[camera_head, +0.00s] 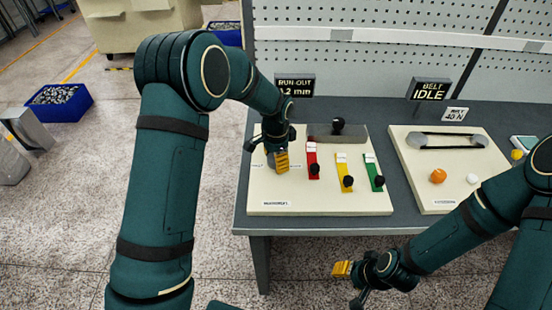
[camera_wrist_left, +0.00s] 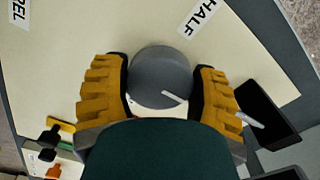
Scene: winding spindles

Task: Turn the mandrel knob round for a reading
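The mandrel knob, a grey round knob (camera_wrist_left: 160,78) with a white pointer line, sits on a cream board between the words "REEL", partly cut off, and "HALF". My left gripper (camera_wrist_left: 160,92) has its yellow fingers on either side of the knob, their dark pads appearing to touch it. In the head view my left gripper (camera_head: 277,158) points down at the board's left part and hides the knob. The run-out display (camera_head: 294,86) behind it reads 1.2 mm, its first digit partly covered. My right gripper (camera_head: 350,273) hangs in front of the table, away from the boards; its finger opening is unclear.
Red (camera_head: 312,158), yellow (camera_head: 344,170) and green (camera_head: 373,170) strips with black knobs stand right of my left gripper. A grey block (camera_head: 325,133) lies behind them. A second board (camera_head: 425,192) carries a belt, an orange knob and a white one. A "BELT IDLE" sign (camera_head: 430,90) stands behind.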

